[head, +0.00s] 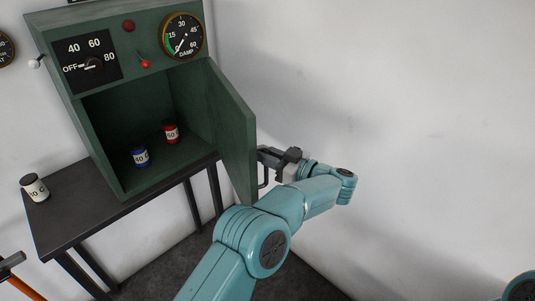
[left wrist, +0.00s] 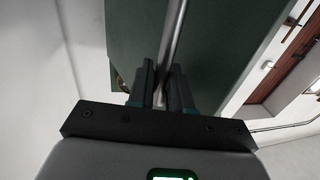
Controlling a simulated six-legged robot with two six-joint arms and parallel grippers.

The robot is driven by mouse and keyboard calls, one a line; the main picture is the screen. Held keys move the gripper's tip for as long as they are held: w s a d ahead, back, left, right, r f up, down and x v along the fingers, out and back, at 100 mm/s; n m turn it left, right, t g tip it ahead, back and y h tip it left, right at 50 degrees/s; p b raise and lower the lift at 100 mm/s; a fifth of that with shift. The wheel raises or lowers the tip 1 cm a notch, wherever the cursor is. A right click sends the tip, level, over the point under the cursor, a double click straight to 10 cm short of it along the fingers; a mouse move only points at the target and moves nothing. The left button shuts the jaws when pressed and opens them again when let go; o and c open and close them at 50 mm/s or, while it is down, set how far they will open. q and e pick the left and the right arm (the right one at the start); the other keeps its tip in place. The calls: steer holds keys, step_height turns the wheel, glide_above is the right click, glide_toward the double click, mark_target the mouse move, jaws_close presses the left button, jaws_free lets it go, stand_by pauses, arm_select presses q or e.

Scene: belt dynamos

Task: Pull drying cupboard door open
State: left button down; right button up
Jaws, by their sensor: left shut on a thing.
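The green drying cupboard (head: 125,28) stands on a dark table, and its door (head: 232,130) is swung open to the right, showing the inside. My left gripper (head: 265,158) is at the outer face of the door, shut on the door's handle. In the left wrist view the handle is a grey metal bar (left wrist: 174,35) running between the two dark fingers (left wrist: 163,88), with the green door behind it. My right gripper is not in view.
The dark table (head: 75,215) carries a white and black jar (head: 34,188) at its left. The cupboard front has a knob dial (head: 92,64), a damp gauge (head: 182,37) and a red-tipped lever (head: 145,64). A pale wall stands close behind; an orange-handled thing (head: 25,280) shows lower left.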

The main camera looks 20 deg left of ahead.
arm_select(q)
steer(key=shift+s+a+r, duration=0.1)
steer(key=shift+a, duration=0.05)
steer(key=c, duration=1.2)
jaws_free()
steer(key=b+v, duration=0.2)
steer(key=v, duration=0.5)
steer(key=shift+d, duration=0.25)
steer(key=shift+c, duration=0.5)
